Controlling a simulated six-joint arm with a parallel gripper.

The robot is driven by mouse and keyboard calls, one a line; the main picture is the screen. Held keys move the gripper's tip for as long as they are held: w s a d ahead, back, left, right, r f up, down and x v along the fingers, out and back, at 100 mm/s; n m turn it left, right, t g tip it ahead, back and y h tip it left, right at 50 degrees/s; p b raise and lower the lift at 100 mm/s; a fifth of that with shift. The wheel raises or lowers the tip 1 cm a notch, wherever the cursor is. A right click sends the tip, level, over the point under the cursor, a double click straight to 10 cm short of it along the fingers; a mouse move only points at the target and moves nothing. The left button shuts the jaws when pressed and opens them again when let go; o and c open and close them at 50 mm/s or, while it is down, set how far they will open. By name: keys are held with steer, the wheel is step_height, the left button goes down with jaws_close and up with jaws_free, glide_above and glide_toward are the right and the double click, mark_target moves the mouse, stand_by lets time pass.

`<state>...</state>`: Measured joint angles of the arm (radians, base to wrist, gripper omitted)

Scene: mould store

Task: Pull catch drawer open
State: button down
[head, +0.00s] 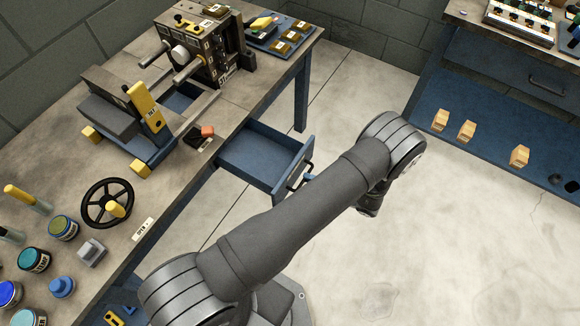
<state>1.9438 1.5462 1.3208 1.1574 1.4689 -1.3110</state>
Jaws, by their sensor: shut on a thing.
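The blue catch drawer (262,150) stands pulled out from under the left bench, and the visible part of its inside looks empty. Its black bar handle (299,174) is on the front panel, facing the open floor. My arm reaches across the picture and its wrist bends down past the drawer front. Only the dark tips of my gripper (308,178) show, at the handle and shut on it. The rest of the gripper is hidden behind my forearm.
A machine with a yellow lever (145,107) and a black handwheel (107,203) stand on the bench (60,160). Small jars are at lower left. A second bench with a blue lower shelf (485,120) stands at right. The floor (450,240) between is clear.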

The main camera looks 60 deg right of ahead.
steer(key=v, duration=0.2)
steer(key=f+v, duration=0.1)
steer(key=v, duration=0.2)
steer(key=shift+s, duration=0.45)
steer(key=shift+d, duration=0.1)
steer(key=c, duration=1.5)
jaws_free()
steer(key=shift+s, duration=0.1)
steer(key=v, duration=1.7)
steer(key=shift+s, duration=0.1)
